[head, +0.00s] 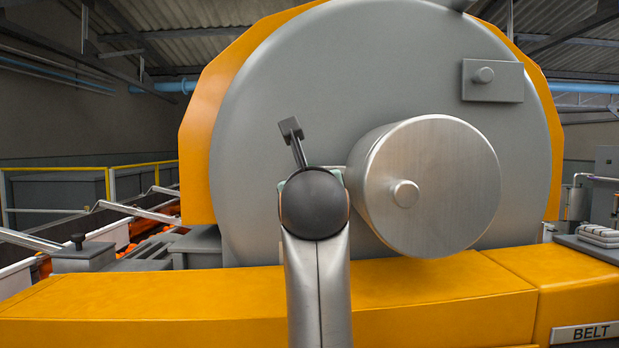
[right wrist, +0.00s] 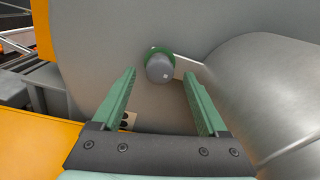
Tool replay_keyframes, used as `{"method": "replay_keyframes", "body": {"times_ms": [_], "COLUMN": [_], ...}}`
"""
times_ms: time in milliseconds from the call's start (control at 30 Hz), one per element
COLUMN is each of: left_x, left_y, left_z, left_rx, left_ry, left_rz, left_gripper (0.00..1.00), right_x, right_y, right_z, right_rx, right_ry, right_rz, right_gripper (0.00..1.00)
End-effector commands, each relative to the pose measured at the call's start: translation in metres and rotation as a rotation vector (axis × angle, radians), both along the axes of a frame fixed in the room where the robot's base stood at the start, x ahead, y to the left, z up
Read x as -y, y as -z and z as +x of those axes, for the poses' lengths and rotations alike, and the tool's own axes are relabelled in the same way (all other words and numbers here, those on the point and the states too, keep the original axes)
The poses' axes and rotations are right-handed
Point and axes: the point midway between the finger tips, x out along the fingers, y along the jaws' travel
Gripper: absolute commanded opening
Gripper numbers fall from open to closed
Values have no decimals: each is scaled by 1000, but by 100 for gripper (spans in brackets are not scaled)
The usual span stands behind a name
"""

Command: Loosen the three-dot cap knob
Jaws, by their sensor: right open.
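My right gripper (right wrist: 159,74) is open in the right wrist view, its two green fingers spread apart. A round grey knob (right wrist: 160,69) with a green collar shows between the fingertips, in front of the grey drum face. A small pale label plate (right wrist: 129,120) with dark dots shows beside the left finger, partly hidden; I cannot count its dots. In the head view, the arm's dark round joint hides the knob and most of the gripper. My left gripper is not in view.
The big grey drum face (head: 260,90) fills the middle. A large brushed cylinder (head: 450,190) juts out close to the right of the arm. A grey block-ended lever (head: 291,130) rises behind the arm. The yellow base (head: 150,300) runs along below.

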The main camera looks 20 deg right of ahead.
Motion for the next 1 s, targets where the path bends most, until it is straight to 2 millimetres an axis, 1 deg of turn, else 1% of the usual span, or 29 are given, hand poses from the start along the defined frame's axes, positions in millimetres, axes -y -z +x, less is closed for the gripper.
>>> {"method": "replay_keyframes", "body": {"times_ms": [33, 100, 233, 400, 600, 1000], "left_x": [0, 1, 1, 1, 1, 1], "left_y": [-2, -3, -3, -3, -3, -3], "left_z": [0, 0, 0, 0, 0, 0], "left_rx": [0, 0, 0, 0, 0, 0], "left_ry": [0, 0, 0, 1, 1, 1], "left_rz": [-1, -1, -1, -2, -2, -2], "left_gripper": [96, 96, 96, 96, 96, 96], "right_x": [2, 5, 8, 9, 9, 9], "right_y": [0, -1, -1, 0, 0, 0], "right_z": [9, 17, 28, 32, 32, 32], "right_rx": [-3, -2, 1, 1, 1, 0], "right_ry": [0, 1, 1, 0, 0, 0], "right_rz": [0, -3, -1, 0, 1, 0], "right_gripper": [76, 76, 76, 76, 76, 31]}}
